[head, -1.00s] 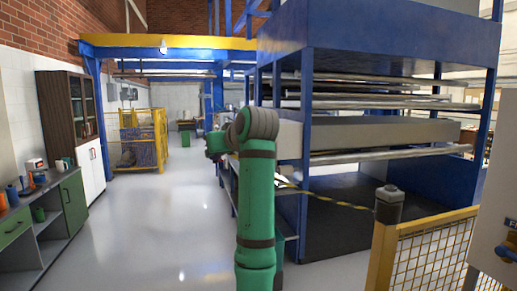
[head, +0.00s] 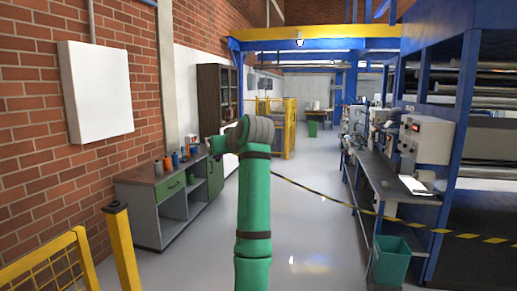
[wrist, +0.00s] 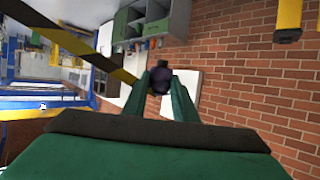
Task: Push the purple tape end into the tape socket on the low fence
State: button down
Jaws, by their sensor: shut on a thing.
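In the wrist view my gripper (wrist: 160,84) is shut on the dark purple tape end (wrist: 158,79), held between the two green fingertips. The black-and-yellow tape (wrist: 85,46) runs from there to the upper left. In the head view the tape (head: 400,220) stretches from behind my arm across the aisle to the right edge. My arm hides most of the gripper there. The low fence (head: 48,262) stands at the lower left, with a yellow post (head: 124,250) that has a dark top. A yellow post with a dark end also shows in the wrist view (wrist: 288,15). The socket's opening cannot be made out.
A grey cabinet (head: 150,212) with green doors stands along the left brick wall, below a white wall box (head: 96,92). A workbench (head: 385,185) with machines and a green bin (head: 392,262) line the right. The floor between is clear.

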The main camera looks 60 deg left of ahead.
jog(key=s+a+f+n+g, duration=0.15)
jog(key=s+a, duration=0.25)
jog(key=s, duration=0.7)
jog(key=s+a+f+n+g, duration=0.15)
jog(key=s+a, duration=0.25)
jog(key=s, duration=0.6)
jog(key=s+a+f+n+g, duration=0.1)
jog(key=s+a+n+g, duration=0.15)
jog(key=s, duration=0.85)
jog(key=shift+m+h, duration=0.4)
jog(key=shift+m, duration=0.15)
jog(key=shift+a+f, duration=0.2)
jog(key=shift+f, duration=1.65)
jog(key=shift+a+f, duration=0.2)
jog(key=shift+f, duration=1.65)
jog(key=shift+w+t, duration=0.2)
jog(key=shift+t, duration=0.05)
jog(key=shift+d, duration=0.1)
jog(key=shift+s, duration=0.2)
jog(key=shift+f, duration=0.55)
jog(key=c, duration=1.4)
grip_release()
